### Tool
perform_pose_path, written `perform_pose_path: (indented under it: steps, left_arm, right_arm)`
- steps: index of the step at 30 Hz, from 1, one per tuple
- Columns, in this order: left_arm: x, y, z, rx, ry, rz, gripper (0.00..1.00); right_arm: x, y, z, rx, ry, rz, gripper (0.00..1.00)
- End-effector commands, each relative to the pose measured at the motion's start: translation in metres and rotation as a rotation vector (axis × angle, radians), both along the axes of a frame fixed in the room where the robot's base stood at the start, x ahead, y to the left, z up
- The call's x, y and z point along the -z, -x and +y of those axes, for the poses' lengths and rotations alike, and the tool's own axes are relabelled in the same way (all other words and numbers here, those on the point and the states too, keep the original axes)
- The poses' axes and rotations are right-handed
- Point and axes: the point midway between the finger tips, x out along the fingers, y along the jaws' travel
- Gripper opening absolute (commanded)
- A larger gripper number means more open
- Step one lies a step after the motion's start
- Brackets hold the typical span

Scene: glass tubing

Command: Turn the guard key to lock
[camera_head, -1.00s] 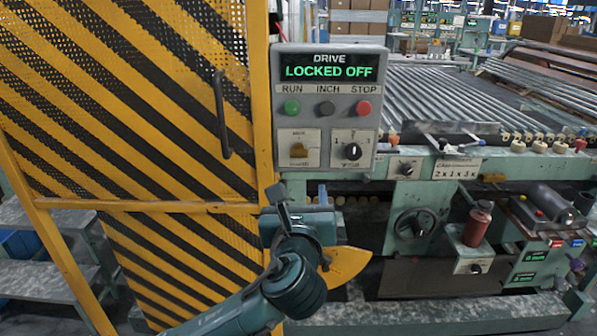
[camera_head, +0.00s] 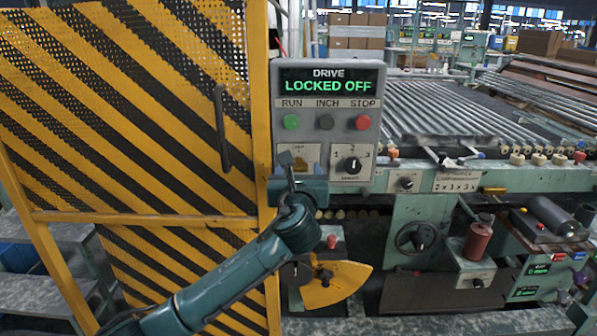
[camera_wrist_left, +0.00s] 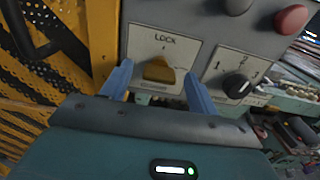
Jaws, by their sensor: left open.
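The guard key (camera_wrist_left: 159,70) is a brass-yellow tab on a pale plate marked LOCK (camera_wrist_left: 150,45), at the lower left of the grey control panel (camera_head: 340,78). I see a gap between each finger and the key, and no clear contact. In the head view, my left gripper (camera_head: 298,168) covers part of the plate and key. My right gripper is not in view.
A numbered selector knob (camera_head: 352,165) sits just right of the key plate. RUN (camera_head: 291,121), INCH (camera_head: 326,121) and STOP (camera_head: 362,122) buttons are above. The yellow-black guard door (camera_head: 150,110) stands close on the left. A yellow pointed plate (camera_head: 345,282) lies below the panel.

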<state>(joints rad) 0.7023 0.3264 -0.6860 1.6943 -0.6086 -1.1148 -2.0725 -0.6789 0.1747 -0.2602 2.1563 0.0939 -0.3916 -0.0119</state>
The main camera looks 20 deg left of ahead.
Motion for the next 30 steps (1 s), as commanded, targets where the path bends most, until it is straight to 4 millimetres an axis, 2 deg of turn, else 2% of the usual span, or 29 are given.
perform_pose_path:
  steps: [8,24,30]
  left_arm:
    - [0.0001,-0.0015,0.0004,0.0,0.001,0.0,0.6]
    - [0.0004,-0.0012,0.0005,-0.001,0.0,0.001,0.17]
    - [0.0002,-0.0012,0.0006,-0.001,0.01,-0.002,0.15]
  right_arm:
    - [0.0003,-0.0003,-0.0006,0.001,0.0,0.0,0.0]
    - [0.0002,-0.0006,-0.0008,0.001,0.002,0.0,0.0]
    - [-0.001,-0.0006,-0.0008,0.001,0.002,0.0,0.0]
